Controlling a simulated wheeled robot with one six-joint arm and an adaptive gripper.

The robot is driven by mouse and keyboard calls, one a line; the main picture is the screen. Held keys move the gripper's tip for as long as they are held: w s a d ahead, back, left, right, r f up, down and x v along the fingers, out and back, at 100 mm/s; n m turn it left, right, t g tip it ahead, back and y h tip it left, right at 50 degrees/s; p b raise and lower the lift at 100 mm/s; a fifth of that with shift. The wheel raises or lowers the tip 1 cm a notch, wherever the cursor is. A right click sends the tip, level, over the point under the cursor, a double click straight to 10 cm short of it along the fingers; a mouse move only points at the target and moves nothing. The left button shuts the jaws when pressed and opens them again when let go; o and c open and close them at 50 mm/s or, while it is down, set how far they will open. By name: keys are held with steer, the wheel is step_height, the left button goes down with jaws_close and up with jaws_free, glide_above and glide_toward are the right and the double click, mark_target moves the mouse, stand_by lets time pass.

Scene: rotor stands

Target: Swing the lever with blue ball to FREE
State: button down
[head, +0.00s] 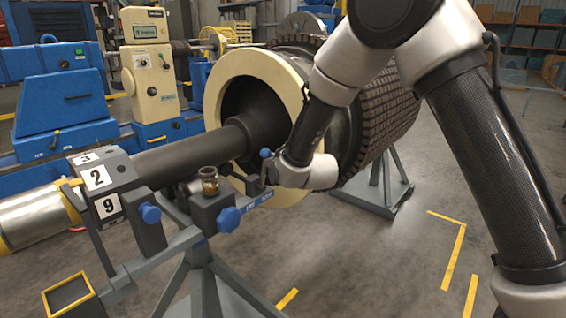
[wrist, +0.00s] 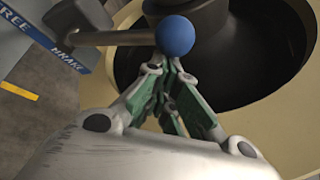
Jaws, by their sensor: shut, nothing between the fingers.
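The blue ball (wrist: 174,36) caps a thin grey lever (wrist: 115,39) that comes in from the left in the wrist view. The ball also shows small in the head view (head: 265,153). A blue label strip (wrist: 60,47) carries FREE at its upper left and BRAKE at its lower right; the lever crosses near the BRAKE end. My gripper (wrist: 168,62) is shut and empty, its tips right by the ball at its lower side in the picture. I cannot tell whether they touch. In the head view my gripper (head: 271,170) is beside the lever.
A stand (head: 195,250) carries the dark shaft (head: 190,153), number blocks (head: 98,178), a brass cup (head: 209,180) and a blue knob (head: 229,219). A large rotor with a cream ring (head: 222,85) is close behind my gripper. Open floor (head: 400,255) lies at right.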

steer(key=s+a+n+t, duration=0.4)
steer(key=s+a+n, duration=0.1)
steer(key=s+n, duration=0.1)
steer(key=shift+s+a+r+y, duration=0.15)
steer(key=shift+s+r+y, duration=0.15)
steer(key=shift+s, duration=0.1)
steer(key=shift+f, duration=0.1)
stand_by(0.6)
steer(key=shift+s, duration=0.1)
